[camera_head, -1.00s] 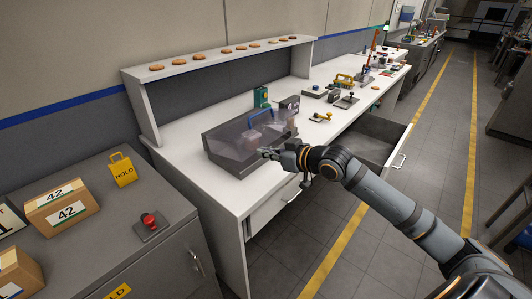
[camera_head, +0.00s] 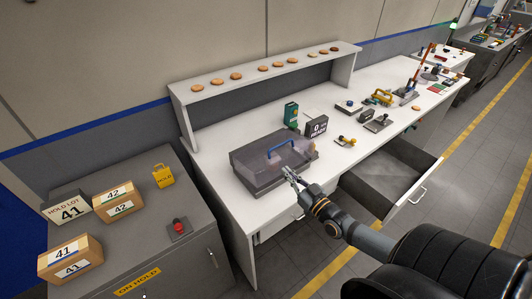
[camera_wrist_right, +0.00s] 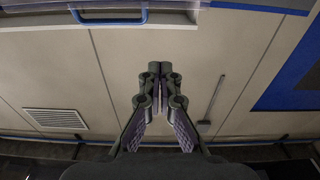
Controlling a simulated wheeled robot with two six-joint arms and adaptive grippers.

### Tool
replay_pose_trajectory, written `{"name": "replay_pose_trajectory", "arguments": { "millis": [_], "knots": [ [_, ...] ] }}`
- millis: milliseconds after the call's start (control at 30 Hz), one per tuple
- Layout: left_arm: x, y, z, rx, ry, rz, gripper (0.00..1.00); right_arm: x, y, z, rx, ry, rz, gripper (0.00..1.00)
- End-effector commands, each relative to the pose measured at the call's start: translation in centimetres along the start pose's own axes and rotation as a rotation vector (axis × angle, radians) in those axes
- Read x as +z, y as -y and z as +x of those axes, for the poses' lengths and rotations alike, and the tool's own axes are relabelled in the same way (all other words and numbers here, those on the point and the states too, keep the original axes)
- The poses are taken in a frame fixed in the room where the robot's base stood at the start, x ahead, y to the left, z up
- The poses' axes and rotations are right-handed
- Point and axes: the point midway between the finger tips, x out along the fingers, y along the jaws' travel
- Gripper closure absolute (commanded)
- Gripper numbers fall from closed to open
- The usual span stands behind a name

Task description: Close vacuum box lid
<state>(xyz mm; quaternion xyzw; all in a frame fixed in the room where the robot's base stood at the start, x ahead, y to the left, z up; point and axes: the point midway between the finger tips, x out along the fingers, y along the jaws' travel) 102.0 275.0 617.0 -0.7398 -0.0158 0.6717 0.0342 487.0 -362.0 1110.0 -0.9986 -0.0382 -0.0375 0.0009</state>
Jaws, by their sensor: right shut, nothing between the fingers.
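The vacuum box (camera_head: 262,186) is a dark grey box near the front edge of the white bench. Its see-through lid (camera_head: 262,158) with a blue handle (camera_head: 291,147) lies low over the box. I cannot tell whether it is fully seated. My right gripper (camera_head: 287,172) is at the front right edge of the box, close to the lid. Its fingers are shut and empty, as the right wrist view (camera_wrist_right: 153,72) also shows; contact with the lid is unclear. My left gripper is out of view.
An open drawer (camera_head: 381,193) sticks out from the bench right of my right arm. A small display (camera_head: 316,127) and a green device (camera_head: 291,114) stand behind the box. A shelf with biscuits (camera_head: 265,76) runs along the back. A grey cabinet (camera_head: 130,235) stands left.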

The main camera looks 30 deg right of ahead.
Motion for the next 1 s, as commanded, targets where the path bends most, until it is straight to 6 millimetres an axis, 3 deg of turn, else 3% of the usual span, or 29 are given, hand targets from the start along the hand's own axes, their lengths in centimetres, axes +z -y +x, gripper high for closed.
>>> {"name": "replay_pose_trajectory", "arguments": {
  "millis": [167, 367, 600, 800, 1000],
  "knots": [
    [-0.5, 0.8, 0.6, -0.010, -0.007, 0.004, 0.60, 0.3, 0.0, 1.0, 0.000, -0.003, 0.001, 1.00],
    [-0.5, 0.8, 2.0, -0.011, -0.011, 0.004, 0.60, 0.4, 0.0, 4.9, 0.000, -0.007, 0.002, 1.00],
    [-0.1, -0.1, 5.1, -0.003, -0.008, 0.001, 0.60, 0.7, 0.1, 10.1, -0.001, -0.006, 0.002, 1.00],
    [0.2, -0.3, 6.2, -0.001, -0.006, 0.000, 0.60, 3.2, 0.0, 9.2, -0.001, 0.001, 0.002, 1.00],
    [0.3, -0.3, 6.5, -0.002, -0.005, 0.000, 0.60, 3.9, 0.1, 8.8, -0.002, 0.000, 0.002, 1.00]
  ]
}}
